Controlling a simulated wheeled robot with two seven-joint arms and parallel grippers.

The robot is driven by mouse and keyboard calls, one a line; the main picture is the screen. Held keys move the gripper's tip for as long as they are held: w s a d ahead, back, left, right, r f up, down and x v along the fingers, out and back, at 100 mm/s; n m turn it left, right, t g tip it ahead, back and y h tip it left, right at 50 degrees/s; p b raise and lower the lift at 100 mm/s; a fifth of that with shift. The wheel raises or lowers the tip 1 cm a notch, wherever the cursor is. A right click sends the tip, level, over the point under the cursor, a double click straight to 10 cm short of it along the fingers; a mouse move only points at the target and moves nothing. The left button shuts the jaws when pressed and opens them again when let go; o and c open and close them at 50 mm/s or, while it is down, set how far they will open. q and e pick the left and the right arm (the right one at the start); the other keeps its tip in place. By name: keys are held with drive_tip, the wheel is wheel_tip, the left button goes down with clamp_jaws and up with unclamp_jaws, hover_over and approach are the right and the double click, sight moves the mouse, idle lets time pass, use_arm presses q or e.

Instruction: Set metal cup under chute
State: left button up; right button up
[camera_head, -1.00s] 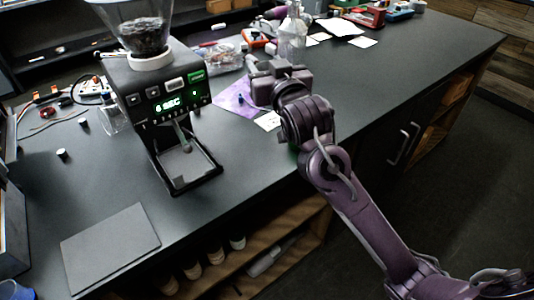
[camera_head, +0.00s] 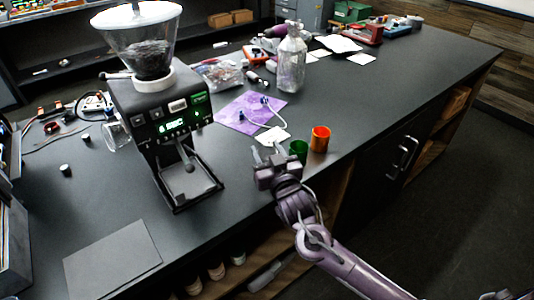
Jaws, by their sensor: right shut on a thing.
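The coffee grinder (camera_head: 150,108) stands on the dark counter at left. Its chute (camera_head: 187,160) is at the front below a lit green display. The grinder's tray (camera_head: 190,184) under the chute looks empty. My right gripper (camera_head: 268,154) is to the right of the grinder, near the counter's front edge. It is shut on a small grey thing that seems to be the metal cup, mostly hidden by the jaws. My left gripper is not in view.
A green cup (camera_head: 298,150) and an orange cup (camera_head: 320,138) stand right beside my right gripper. A grey flat pad (camera_head: 112,260) is at front left. The counter between grinder and gripper is clear.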

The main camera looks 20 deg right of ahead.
drive_tip(key=shift+f, duration=0.6)
drive_tip(key=shift+f, duration=0.2)
drive_tip(key=o, duration=1)
